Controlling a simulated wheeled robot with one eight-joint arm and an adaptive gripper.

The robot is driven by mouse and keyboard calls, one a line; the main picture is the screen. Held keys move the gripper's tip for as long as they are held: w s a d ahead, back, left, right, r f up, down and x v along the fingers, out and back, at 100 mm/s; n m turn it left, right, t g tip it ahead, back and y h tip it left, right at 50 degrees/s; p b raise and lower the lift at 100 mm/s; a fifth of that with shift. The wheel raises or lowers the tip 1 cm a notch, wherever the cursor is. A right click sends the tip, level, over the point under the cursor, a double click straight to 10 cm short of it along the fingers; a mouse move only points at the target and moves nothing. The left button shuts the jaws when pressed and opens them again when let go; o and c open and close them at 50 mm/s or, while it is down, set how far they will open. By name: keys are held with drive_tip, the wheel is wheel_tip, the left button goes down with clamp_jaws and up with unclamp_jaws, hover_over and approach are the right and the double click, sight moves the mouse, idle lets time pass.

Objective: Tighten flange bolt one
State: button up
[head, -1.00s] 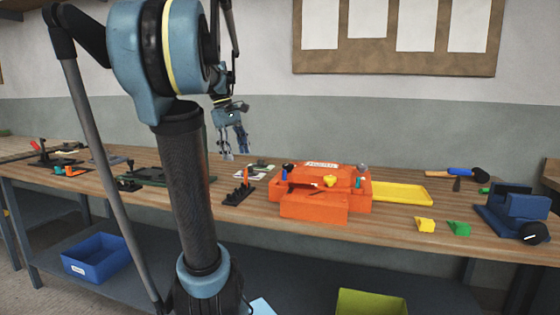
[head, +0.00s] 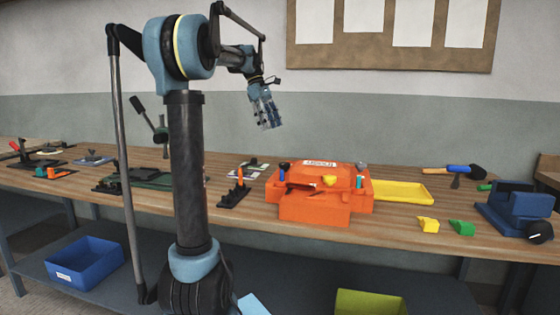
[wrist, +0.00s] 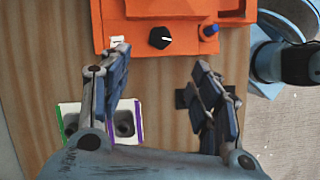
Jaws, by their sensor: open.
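The orange mould (head: 312,211) sits on the bench, right of my arm in the head view. Its edge (wrist: 112,30) crosses the top of the wrist view. There a black knob with a white line (wrist: 160,38) stands near the edge, with a blue-topped fitting (wrist: 209,30) to its right. A small white mark, perhaps a "1", (wrist: 116,42) is left of the knob. I cannot tell for sure which fitting is flange bolt one. My gripper (head: 267,120) is open and empty above the bench; its fingers (wrist: 160,62) are apart, the knob showing beyond their gap.
A yellow tray (head: 402,191) lies right of the mould. Yellow (head: 428,225) and green (head: 461,228) wedges are near the front edge. A black clamp with an orange handle (head: 236,190) stands left of the mould. A striped card with dark round parts (wrist: 125,122) lies below the gripper.

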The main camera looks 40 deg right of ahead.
sight(284, 162)
drive_tip(key=x, duration=1.5)
drive_tip(key=c, duration=1)
